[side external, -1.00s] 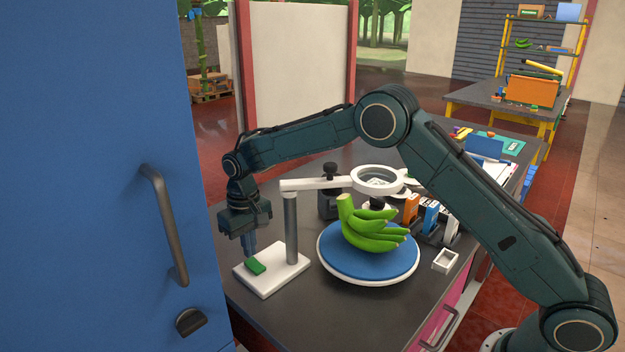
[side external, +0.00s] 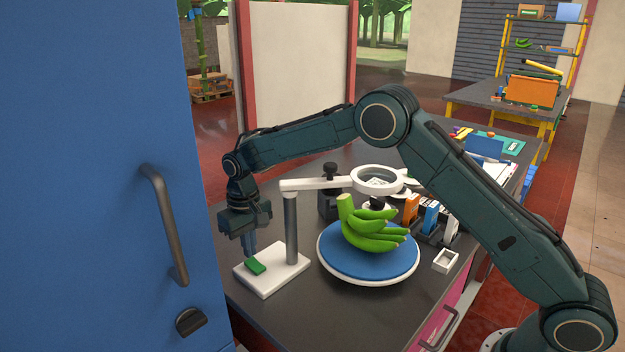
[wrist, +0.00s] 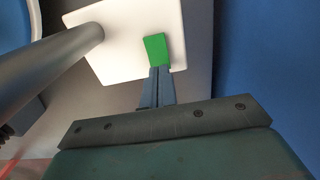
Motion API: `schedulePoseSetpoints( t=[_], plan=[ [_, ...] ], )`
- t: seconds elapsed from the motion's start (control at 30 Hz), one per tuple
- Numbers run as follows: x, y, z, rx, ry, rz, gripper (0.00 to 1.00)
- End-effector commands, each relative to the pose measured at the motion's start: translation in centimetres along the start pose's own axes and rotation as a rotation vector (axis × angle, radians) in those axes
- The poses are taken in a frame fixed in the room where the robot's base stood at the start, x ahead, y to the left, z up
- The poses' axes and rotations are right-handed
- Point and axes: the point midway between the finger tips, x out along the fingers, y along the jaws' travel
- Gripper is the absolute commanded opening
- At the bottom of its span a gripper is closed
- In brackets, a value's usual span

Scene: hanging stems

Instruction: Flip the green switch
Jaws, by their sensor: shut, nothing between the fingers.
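The green switch (side external: 255,267) is a small rocker on the white base (side external: 282,278) of a lamp-like stand. My gripper (side external: 249,253) points down over the base, its fingertips at the switch's back end in the side view. In the wrist view the closed fingertips (wrist: 160,71) meet the near end of the green switch (wrist: 155,48); whether they press on it I cannot tell. The fingers are together with nothing between them. The fingertips partly hide the switch's near end.
The grey post (side external: 291,228) rises beside my gripper and carries a white arm with a ring magnifier (side external: 377,180). Green bananas (side external: 372,232) lie on a blue turntable (side external: 345,264) to the right. A blue door (side external: 90,200) stands close on the left.

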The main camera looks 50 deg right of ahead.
Motion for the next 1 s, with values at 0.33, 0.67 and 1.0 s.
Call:
schedulePoseSetpoints(
  t=[0.33, 0.67, 1.0],
  plan=[
    [0.4, 0.0, 0.0, 0.000, -0.001, 0.000, 0.00],
    [0.7, 0.0, 0.0, 0.000, -0.001, 0.000, 0.00],
    [1.1, 0.0, 0.0, 0.000, -0.001, 0.000, 0.00]
  ],
)
